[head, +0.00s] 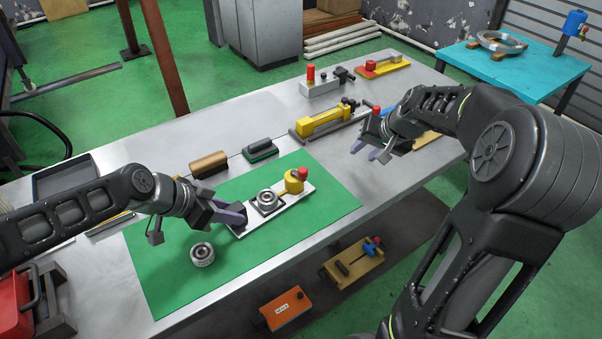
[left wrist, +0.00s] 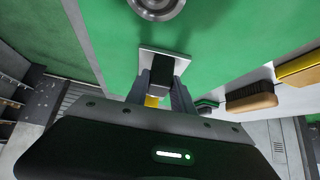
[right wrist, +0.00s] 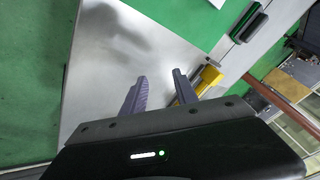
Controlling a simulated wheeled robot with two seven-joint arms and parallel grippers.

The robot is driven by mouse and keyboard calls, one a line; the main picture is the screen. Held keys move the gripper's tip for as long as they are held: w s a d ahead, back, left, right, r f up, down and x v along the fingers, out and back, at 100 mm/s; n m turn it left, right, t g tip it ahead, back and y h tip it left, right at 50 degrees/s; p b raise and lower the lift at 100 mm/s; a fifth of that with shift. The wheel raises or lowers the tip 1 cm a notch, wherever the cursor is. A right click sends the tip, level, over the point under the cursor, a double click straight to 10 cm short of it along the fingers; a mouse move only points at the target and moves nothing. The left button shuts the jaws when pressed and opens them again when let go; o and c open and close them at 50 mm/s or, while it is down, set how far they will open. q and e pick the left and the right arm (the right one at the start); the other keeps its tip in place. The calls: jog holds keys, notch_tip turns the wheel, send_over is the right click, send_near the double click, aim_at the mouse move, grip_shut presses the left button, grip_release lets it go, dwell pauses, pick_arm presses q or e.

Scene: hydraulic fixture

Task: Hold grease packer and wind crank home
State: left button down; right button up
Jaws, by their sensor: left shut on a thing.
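A fixture that looks like the grease packer (head: 285,207) sits on the green mat. It has a pale base plate, a dark block at its left end and a metal bearing ring (head: 267,200) in the middle. A yellow part with a red knob (head: 297,179), which looks like the crank, is at its right end. My left gripper (head: 234,214) is shut on the dark end block (left wrist: 161,75), which shows between its fingers in the left wrist view. My right gripper (head: 370,151) is open and empty, above the table beyond the packer's right end; its fingers (right wrist: 158,92) are apart.
A loose bearing ring (head: 202,254) lies on the green mat (head: 170,285) at the front left. A brush (head: 208,164), a green-black block (head: 260,150) and a yellow fixture (head: 322,121) stand along the back. The mat right of the packer is clear.

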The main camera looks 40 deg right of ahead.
jog(key=w+a+r+n+g+y, duration=0.1)
jog(key=w+a+r+n+y, duration=0.15)
jog(key=a+n, duration=0.45)
jog(key=n+g+h, duration=0.1)
jog(key=n+g, duration=0.1)
jog(key=n, duration=0.2)
send_near(304, 170)
jog(key=shift+x, duration=0.95)
jog(key=shift+w, duration=0.1)
jog(key=shift+x, duration=3.5)
